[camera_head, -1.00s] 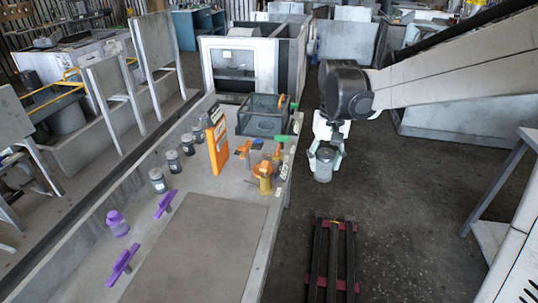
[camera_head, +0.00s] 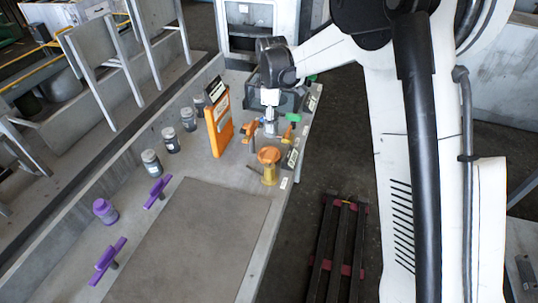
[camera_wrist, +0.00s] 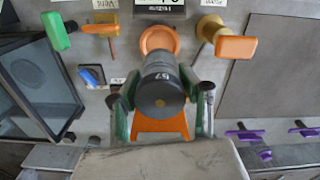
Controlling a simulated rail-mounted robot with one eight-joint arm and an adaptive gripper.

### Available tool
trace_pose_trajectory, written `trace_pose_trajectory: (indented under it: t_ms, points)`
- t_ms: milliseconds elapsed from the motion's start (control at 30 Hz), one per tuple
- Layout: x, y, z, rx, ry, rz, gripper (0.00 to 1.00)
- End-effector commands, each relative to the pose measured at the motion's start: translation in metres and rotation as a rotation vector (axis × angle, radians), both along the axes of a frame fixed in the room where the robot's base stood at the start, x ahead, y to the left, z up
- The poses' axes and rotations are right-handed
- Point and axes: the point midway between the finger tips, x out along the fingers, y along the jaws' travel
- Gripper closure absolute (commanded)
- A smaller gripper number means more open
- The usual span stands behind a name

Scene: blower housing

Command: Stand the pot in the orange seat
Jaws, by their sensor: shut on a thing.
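The pot (camera_wrist: 160,92) is a dark, round-topped jar with a pale number on it. In the wrist view my gripper (camera_wrist: 162,104) is shut on its sides, and the pot appears upright. A round orange dish, the orange seat (camera_wrist: 158,38), shows just beyond the pot's edge, partly hidden by it. In the head view my gripper (camera_head: 270,120) and the pot (camera_head: 270,129) are over the bench's right side, among orange fittings. I cannot tell the pot's height above the bench.
An orange panel (camera_head: 217,126) stands left of my gripper. A gold post with an orange top (camera_head: 268,165), a green handle (camera_head: 293,117) and a dark glass box (camera_wrist: 30,90) are close by. Several jars (camera_head: 170,139) line the left. The grey mat (camera_head: 205,245) is clear.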

Motion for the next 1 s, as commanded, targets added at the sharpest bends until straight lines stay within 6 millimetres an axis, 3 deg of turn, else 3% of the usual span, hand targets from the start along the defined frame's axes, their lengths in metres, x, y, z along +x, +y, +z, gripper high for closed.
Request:
trace_pose_trajectory:
  t_ms: [100,400,667,867,1000]
  points:
    - [0.002,0.009,-0.010,0.000,0.000,0.052,1.00]
    - [0.003,0.009,-0.058,0.000,0.000,0.059,1.00]
    - [0.003,0.009,-0.077,0.000,0.000,0.058,1.00]
    - [0.003,0.009,-0.102,0.000,0.000,0.057,1.00]
    - [0.002,0.008,-0.105,0.000,0.000,0.057,1.00]
